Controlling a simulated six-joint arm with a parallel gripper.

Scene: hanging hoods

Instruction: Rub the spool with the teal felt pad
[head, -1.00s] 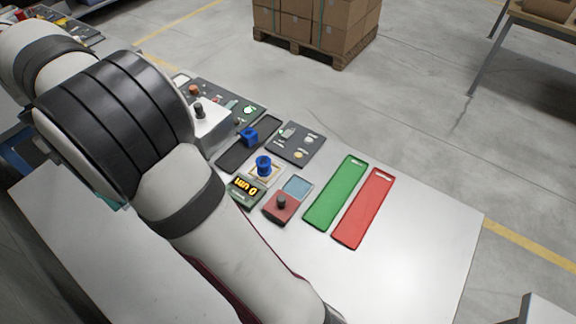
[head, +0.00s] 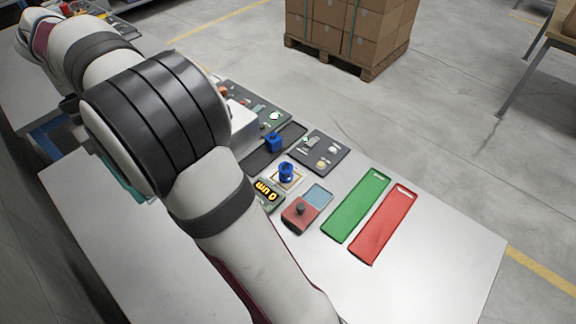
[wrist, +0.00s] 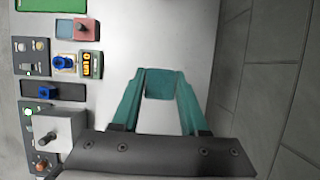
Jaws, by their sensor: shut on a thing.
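The blue spool (head: 286,172) stands upright on a small pale square base in the middle of the table. It also shows at the left of the wrist view (wrist: 62,63). My gripper (wrist: 160,88) has teal fingers and is shut on the teal felt pad (wrist: 160,84), which lies between the fingertips. The pad is over bare table, well apart from the spool. In the head view my arm hides most of the gripper; only a bit of teal shows beneath it.
Beside the spool are a meter (head: 266,192) with yellow digits and a red box with a black knob (head: 300,212). A blue block (head: 273,142) sits in a dark tray. Green (head: 357,205) and red (head: 384,224) strips lie farther right. A white box (wrist: 62,128) stands near my gripper. Bare table lies between pad and meter.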

